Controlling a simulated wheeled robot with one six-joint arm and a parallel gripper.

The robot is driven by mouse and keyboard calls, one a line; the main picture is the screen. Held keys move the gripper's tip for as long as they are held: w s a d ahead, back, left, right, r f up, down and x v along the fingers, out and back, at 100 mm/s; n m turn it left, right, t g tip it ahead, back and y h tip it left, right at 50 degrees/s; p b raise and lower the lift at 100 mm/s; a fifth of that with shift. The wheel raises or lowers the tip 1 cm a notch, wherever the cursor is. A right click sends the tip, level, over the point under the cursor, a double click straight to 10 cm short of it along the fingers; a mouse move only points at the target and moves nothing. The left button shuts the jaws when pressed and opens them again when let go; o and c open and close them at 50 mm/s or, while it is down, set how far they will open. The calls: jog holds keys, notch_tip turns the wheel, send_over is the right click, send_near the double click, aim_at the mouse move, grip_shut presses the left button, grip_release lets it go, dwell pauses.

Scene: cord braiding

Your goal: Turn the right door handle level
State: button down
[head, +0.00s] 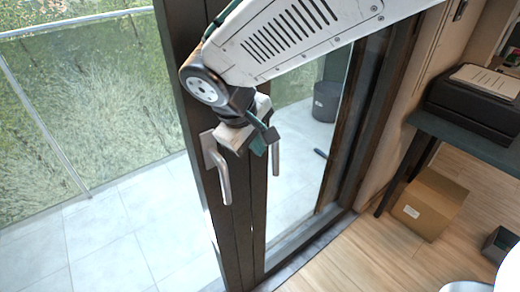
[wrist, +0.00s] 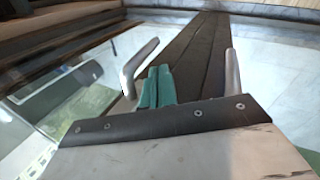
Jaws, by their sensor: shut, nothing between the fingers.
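The right door handle (head: 275,158) is a silver lever on the dark door stiles, hanging straight down, its upper end hidden behind my gripper. The left door handle (head: 222,180) also points down, on a silver plate. My gripper (head: 265,142) has teal fingers, closed together and empty, in front of the stiles beside the right handle's top. I cannot tell whether it touches the handle. In the wrist view the teal fingers (wrist: 156,88) lie between two silver levers, one at the left (wrist: 138,68) and one at the right (wrist: 232,74).
Dark door stiles (head: 240,220) stand upright in the middle, with glass and a tiled patio (head: 120,230) beyond. A cardboard box (head: 428,203) sits on the wooden floor at right, beside a desk with a black printer (head: 475,103). The floor near the door is clear.

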jog(key=x, duration=0.8)
jog(key=shift+f, duration=0.2)
